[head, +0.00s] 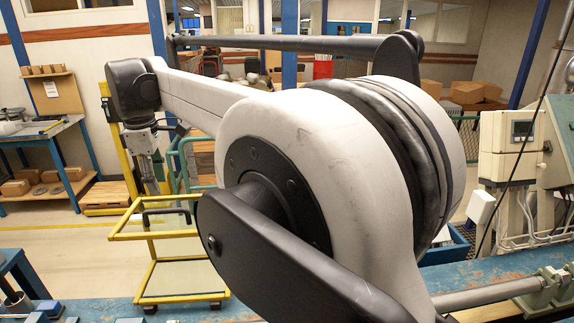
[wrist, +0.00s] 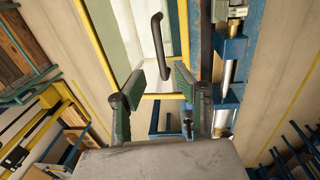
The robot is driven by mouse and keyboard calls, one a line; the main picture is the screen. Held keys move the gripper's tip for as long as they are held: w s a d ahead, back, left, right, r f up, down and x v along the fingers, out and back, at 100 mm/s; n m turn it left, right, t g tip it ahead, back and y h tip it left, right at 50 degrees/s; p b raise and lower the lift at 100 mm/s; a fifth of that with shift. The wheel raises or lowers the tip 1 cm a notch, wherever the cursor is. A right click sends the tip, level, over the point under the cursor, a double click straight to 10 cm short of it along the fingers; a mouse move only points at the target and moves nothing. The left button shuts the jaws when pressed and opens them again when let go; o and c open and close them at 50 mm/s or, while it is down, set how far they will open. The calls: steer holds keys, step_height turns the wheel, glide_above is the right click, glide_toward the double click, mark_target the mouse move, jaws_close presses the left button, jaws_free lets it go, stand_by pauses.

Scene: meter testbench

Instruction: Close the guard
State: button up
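The guard has a yellow frame (head: 150,277) with clear panels, seen left of centre in the head view. Its upper part stands out toward the left and looks open. A dark bar handle (head: 166,212) is on the guard. In the wrist view the handle (wrist: 161,45) lies ahead of the fingertips, between yellow frame bars (wrist: 184,45). My gripper (wrist: 170,72) is open with nothing between its fingers. In the head view my gripper (head: 152,185) points down just above the handle. Whether a finger touches the handle cannot be told.
A blue bench (head: 90,309) runs along the front, with a metal shaft (head: 490,294) at right. A grey meter box (head: 508,145) stands at right. A worktable (head: 45,132) and a yellow rack (head: 122,150) are at left. My arm hides the middle.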

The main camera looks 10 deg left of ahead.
step_height(320, 180, up, 6)
steer(key=w+d+m+t+b, duration=0.1)
steer(key=d+m, duration=0.3)
steer(key=d, duration=1.1)
steer(key=w+d+m+t+y+b, duration=0.1)
steer(key=w+d+m+b, duration=0.2)
steer(key=d, duration=1.2)
steer(key=shift+w+d+f+m, duration=0.15)
steer(key=shift+w+f+m, duration=0.25)
steer(key=shift+m, duration=0.3)
